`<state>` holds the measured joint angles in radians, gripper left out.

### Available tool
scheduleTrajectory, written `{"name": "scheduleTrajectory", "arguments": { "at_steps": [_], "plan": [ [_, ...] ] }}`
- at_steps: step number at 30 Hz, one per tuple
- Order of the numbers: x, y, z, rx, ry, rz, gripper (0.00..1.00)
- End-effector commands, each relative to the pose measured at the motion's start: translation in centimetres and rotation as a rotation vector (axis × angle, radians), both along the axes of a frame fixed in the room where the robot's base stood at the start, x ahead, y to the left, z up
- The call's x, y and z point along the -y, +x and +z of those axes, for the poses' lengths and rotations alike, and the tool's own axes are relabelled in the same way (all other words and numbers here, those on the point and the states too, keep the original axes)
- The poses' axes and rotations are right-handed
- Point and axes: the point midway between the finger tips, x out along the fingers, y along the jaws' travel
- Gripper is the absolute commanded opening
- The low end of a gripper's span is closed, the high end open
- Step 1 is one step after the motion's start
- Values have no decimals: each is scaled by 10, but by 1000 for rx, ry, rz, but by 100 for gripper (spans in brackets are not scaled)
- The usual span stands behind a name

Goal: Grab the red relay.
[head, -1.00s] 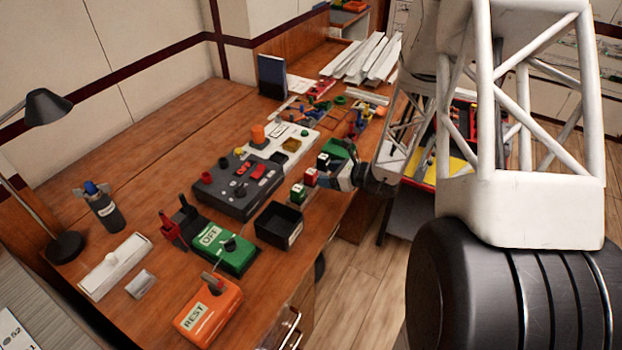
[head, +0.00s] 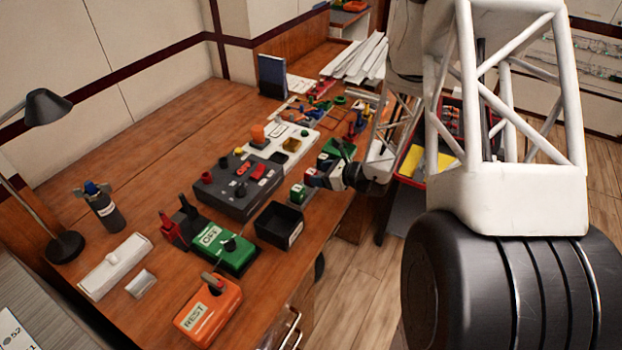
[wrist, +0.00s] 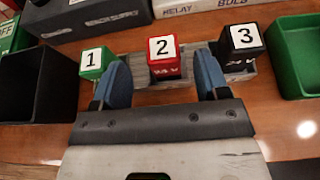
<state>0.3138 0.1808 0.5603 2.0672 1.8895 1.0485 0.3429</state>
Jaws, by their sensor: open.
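The red relay (wrist: 166,68), with a white top marked 2, stands upright in the middle of a grey holder (wrist: 150,93) in the wrist view. A green relay (wrist: 92,66) marked 1 is to its left and a black relay (wrist: 238,62) marked 3 to its right. My gripper (wrist: 161,76) is open, its blue fingertips on either side of the red relay in the picture, near the gaps beside it. I cannot tell whether they touch anything. In the head view my gripper (head: 318,175) is at the relay row and mostly hides the red relay; the green relay (head: 298,194) shows.
A black bin (wrist: 38,85) is left of the holder and a green bin (wrist: 293,55) right of it. Behind stands a dark control box (head: 238,187). The desk's front edge is close by. Bare wood (wrist: 290,140) shows in front at right.

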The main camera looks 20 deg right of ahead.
Motion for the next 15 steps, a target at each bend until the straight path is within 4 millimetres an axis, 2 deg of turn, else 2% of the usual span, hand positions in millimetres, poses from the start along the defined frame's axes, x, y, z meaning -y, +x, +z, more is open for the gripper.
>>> {"name": "scheduleTrajectory", "arguments": {
  "at_steps": [15],
  "plan": [
    [-27,32,-15,-1,0,1,68]
  ]
}}
